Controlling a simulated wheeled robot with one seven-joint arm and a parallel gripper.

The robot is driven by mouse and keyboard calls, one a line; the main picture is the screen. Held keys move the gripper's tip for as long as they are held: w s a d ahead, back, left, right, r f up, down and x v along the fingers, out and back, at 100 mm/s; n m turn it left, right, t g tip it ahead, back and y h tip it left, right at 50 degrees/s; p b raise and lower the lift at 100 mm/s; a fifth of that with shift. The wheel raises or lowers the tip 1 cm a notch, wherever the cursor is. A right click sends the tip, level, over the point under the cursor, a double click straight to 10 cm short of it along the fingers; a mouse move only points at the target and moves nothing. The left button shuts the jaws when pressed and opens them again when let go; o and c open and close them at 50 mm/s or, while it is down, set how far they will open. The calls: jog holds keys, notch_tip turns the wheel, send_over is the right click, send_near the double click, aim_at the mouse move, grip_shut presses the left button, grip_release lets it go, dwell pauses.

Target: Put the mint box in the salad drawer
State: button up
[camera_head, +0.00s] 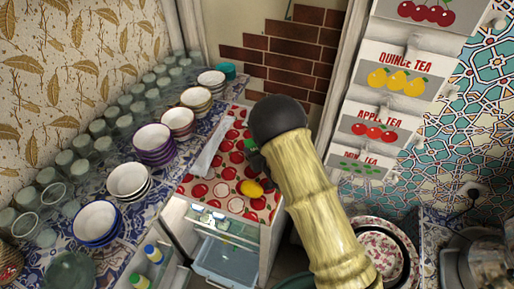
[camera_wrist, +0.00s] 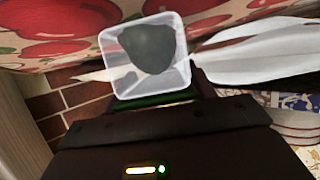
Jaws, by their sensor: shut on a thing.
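The mint box is a clear box with a dark green mass inside (camera_wrist: 148,52); it sits at the jaws of my gripper (camera_wrist: 160,98) in the wrist view. In the head view my gripper (camera_head: 257,158) is over the refrigerator's cloth-covered top, and a small green patch, likely the box's lid (camera_head: 250,145), shows beside it. My gripper is shut on the box; my arm hides most of it there. The salad drawer (camera_head: 226,262) is a blue-grey bin low in the open refrigerator, below and apart from my gripper.
A red-patterned cloth (camera_head: 237,203) covers the refrigerator's top, with a lemon (camera_head: 250,188) and a white cloth (camera_head: 208,150) on it. The open door (camera_head: 160,270) holds bottles at the left. Stacked bowls (camera_head: 128,182) line the left counter; a plate stack (camera_head: 383,248) stands at the right.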

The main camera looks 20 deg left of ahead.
jog(key=shift+f, duration=0.15)
jog(key=o, duration=1)
jog(key=shift+w, duration=0.1)
jog(key=shift+s+a+r, duration=0.15)
jog(key=shift+s+r, duration=0.05)
jog(key=shift+s+d+r+b, duration=0.1)
jog(key=shift+s+d+b, duration=0.2)
jog(key=shift+d, duration=0.15)
jog(key=b+v, duration=0.3)
jog(key=v, duration=0.8)
jog(key=shift+b, duration=0.3)
